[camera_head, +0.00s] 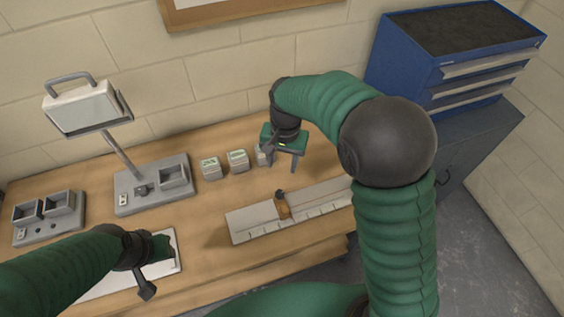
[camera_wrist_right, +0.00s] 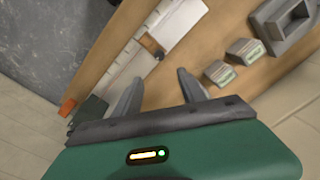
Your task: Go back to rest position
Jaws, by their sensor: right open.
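My right gripper (camera_head: 281,162) is open and empty in the head view. It hangs above the back of the wooden table (camera_head: 215,238), at the right end of a row of small pale boxes (camera_head: 237,161). One box there is partly hidden behind it. In the right wrist view its two grey fingers (camera_wrist_right: 157,88) are spread with nothing between them. My left gripper (camera_head: 149,272) is low at the left front, over a white board (camera_head: 171,265). Its fingers do not show clearly enough to tell their opening.
A blue drawer cabinet (camera_head: 432,60) stands right.

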